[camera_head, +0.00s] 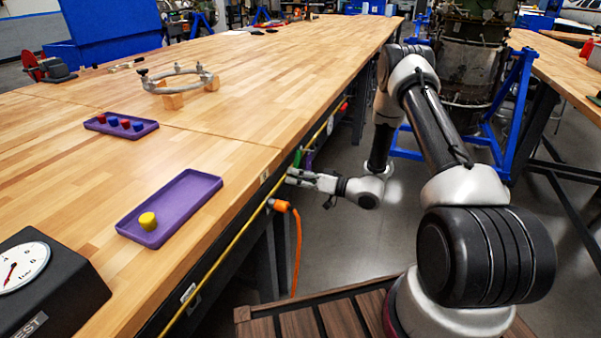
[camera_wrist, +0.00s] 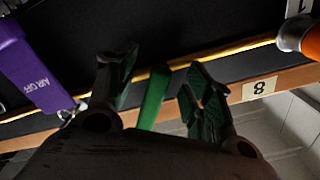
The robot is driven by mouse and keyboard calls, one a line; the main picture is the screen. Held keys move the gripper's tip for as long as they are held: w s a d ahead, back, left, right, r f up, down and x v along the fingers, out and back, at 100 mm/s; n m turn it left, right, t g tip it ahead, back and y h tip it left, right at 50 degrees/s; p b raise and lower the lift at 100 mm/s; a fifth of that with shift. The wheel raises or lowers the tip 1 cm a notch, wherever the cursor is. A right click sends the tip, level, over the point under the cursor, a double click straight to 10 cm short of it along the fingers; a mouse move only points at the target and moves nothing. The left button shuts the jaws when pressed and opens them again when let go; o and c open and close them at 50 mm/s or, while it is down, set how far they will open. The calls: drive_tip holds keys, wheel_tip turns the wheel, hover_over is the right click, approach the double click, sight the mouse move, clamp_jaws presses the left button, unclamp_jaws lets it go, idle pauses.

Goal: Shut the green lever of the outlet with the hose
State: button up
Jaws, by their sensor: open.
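A green lever (camera_wrist: 153,97) shows in the wrist view between the two fingers of my gripper (camera_wrist: 161,72). The fingers are open, one on each side of the lever, with a visible gap at each side. In the head view my gripper (camera_head: 289,176) is at the front edge of the long workbench, and a bit of green lever (camera_head: 297,158) shows just beyond it. An orange hose (camera_head: 297,245) hangs from an orange connector (camera_head: 279,205) nearer to me along the edge. Its orange end also shows at the upper right of the wrist view (camera_wrist: 309,40). The outlet body is hidden.
A purple tag (camera_wrist: 40,70) reading AIR OFF hangs left of my gripper in the wrist view. A yellow line (camera_head: 222,262) runs along the bench edge. The wooden bench top (camera_head: 215,150) carries purple trays (camera_head: 185,217) and a dial gauge (camera_head: 25,268). A blue stand (camera_head: 515,110) is at right.

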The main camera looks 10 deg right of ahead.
drive_tip(key=shift+d, duration=0.1)
drive_tip(key=shift+v, duration=2.4)
drive_tip(key=shift+s, duration=0.1)
